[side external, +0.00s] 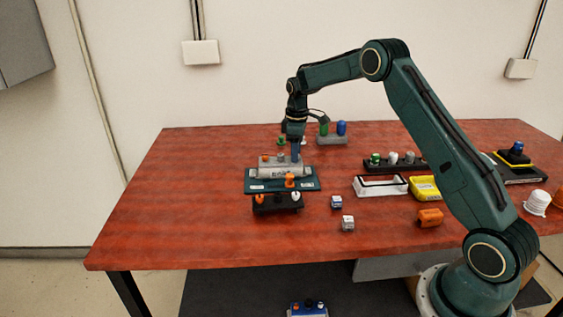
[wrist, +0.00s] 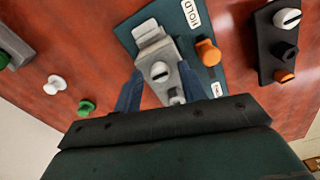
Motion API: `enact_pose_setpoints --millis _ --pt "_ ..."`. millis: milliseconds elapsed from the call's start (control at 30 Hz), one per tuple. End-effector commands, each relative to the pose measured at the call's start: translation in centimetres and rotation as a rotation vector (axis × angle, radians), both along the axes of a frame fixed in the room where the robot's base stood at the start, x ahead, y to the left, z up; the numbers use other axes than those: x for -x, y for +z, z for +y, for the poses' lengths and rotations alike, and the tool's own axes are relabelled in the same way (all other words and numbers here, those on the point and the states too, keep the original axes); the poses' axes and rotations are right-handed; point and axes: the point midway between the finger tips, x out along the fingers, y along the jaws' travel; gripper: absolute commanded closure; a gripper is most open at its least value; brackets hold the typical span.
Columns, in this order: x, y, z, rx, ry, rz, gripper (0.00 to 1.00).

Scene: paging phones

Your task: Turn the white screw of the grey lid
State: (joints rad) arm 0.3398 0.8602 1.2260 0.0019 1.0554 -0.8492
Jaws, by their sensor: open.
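The grey lid (side external: 270,171) lies on a dark teal board (side external: 251,185). In the wrist view the lid (wrist: 150,40) runs between my fingers, and a pale slotted screw (wrist: 160,71) stands on it. A second pale screw head (wrist: 176,96) sits closer to my gripper, partly cut off by it. My gripper (wrist: 160,88) is open, with one blue finger on each side of the lid's near part. In the side view my gripper (side external: 296,152) points down at the right end of the lid. Contact with the screw cannot be made out.
An orange knob (wrist: 208,52) stands on the board beside the lid. A black block (wrist: 265,45) with a white and an orange screw is at the right in the wrist view. Loose white (wrist: 54,85) and green (wrist: 86,107) pegs stand at the left. The table's left side (side external: 165,200) is clear.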

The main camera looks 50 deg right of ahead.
Motion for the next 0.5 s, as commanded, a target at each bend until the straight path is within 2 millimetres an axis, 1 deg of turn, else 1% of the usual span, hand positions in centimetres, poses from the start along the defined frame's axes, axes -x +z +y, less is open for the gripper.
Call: enact_pose_setpoints --millis 267,367,433,467,500 --pt "0.01 -0.13 0.0 0.0 0.0 0.0 0.59" --pt "0.01 -0.12 0.0 0.0 0.0 0.0 0.77" --pt "0.01 -0.12 0.0 0.0 0.0 0.0 0.9" --pt "0.01 -0.11 0.0 0.0 0.0 0.0 0.96" --pt "0.01 -0.11 0.0 0.0 0.0 0.0 1.0"
